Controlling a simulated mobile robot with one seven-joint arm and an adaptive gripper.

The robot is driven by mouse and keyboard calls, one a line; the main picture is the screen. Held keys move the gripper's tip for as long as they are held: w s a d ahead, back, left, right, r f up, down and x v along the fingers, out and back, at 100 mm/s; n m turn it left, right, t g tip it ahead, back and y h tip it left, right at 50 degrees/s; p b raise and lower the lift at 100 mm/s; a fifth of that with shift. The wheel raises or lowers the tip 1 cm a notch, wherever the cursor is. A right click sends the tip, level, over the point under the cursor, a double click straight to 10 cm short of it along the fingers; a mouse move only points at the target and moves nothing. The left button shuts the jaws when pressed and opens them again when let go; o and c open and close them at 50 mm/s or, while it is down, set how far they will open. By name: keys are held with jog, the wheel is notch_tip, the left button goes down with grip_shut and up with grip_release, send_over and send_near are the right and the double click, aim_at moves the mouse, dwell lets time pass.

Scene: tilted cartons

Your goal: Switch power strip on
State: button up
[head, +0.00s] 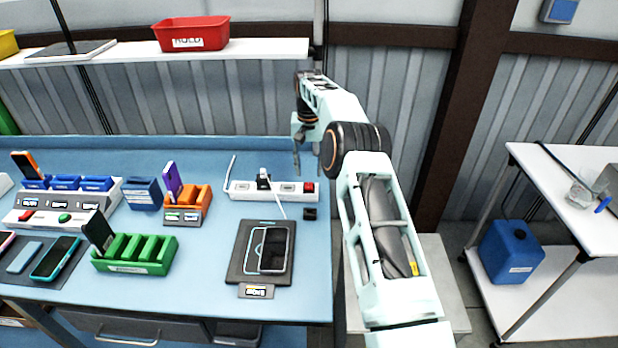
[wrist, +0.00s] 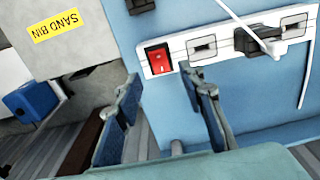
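A white power strip (head: 243,188) lies near the back right of the blue bench, with a black plug (head: 264,179) in one socket. Its red rocker switch (head: 309,187) is at the right end. In the wrist view the switch (wrist: 159,58) shows large and red at the end of the strip (wrist: 225,42).
A small black block (head: 310,213) lies in front of the switch end. A phone (head: 274,250) rests on a black pad (head: 245,240). Green (head: 134,254) and orange (head: 188,208) racks stand left. A white cable crosses the strip. A red bin (head: 191,33) sits on the shelf.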

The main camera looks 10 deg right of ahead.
aim_at(309, 186)
notch_tip(309, 186, up, 7)
dwell(0.3)
jog(key=shift+s, duration=0.1)
